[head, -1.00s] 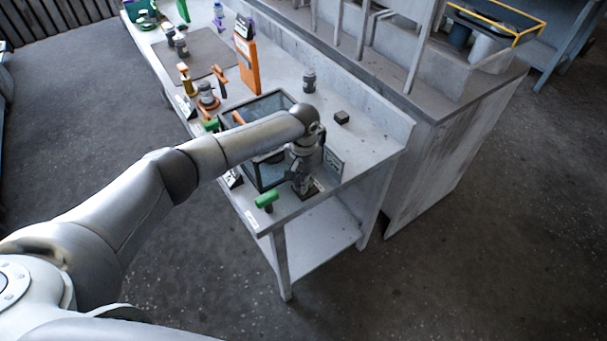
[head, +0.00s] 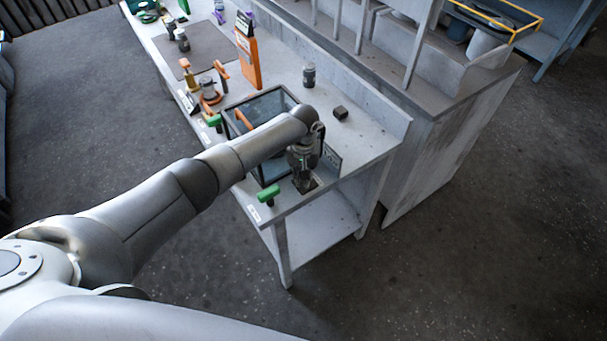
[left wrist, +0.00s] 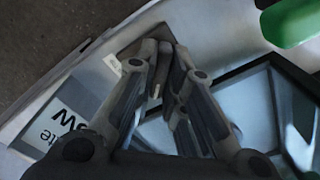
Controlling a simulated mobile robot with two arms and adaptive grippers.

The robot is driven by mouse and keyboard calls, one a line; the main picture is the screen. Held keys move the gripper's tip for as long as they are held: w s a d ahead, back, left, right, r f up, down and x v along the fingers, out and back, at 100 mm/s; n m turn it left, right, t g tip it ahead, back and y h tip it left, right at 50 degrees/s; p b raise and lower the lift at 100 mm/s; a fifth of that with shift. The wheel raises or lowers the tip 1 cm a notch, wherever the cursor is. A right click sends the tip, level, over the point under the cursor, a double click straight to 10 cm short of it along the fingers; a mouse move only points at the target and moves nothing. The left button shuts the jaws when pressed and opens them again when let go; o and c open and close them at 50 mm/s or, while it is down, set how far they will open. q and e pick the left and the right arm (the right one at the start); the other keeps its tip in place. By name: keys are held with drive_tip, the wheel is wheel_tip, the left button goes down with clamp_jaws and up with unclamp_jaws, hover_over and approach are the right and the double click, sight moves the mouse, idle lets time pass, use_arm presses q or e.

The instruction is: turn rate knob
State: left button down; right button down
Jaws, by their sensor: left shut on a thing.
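My left gripper (head: 304,184) points down at the near right end of the bench, over a small dark base plate. In the left wrist view its two fingers (left wrist: 162,52) are close together and shut. The rate knob is hidden between and under the fingers, so its angle cannot be read. My right gripper is in neither view.
A green handle (head: 268,194) stands just left of the gripper, and a dark-framed glass box (head: 262,108) stands behind. A label stand (head: 331,157) is close on the right. A small dark block (head: 341,113) lies farther back. The bench (head: 372,140) is bare at right.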

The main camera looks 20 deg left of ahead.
use_arm(q)
drive_tip(key=shift+w, duration=0.1)
drive_tip(key=c, duration=1.5)
unclamp_jaws()
wheel_tip(320, 180, up, 12)
